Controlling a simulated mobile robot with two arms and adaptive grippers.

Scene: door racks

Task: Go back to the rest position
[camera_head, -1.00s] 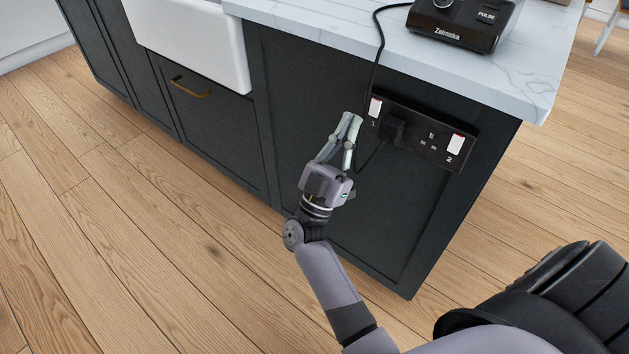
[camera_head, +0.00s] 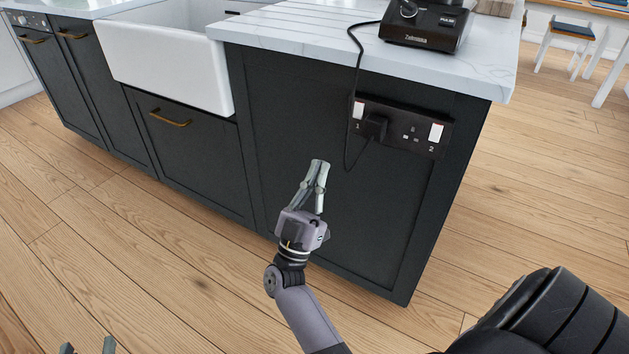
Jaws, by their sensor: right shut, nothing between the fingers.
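My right gripper (camera_head: 319,165) is shut and empty. Its fingers point up the picture, in front of the dark cabinet panel, below and left of the black socket plate (camera_head: 403,126). It is apart from the socket and the plug (camera_head: 376,127). Only the tips of my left gripper (camera_head: 87,347) show at the bottom left edge. They stand apart with nothing visible between them, and the rest of that gripper is out of frame.
The dark kitchen island (camera_head: 330,205) has a white marble top (camera_head: 300,38) and a white sink (camera_head: 168,62). A black appliance (camera_head: 425,25) stands on top, its cord (camera_head: 357,75) hanging down to the plug. Wooden floor (camera_head: 110,240) lies clear in front. Stools (camera_head: 568,35) stand far right.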

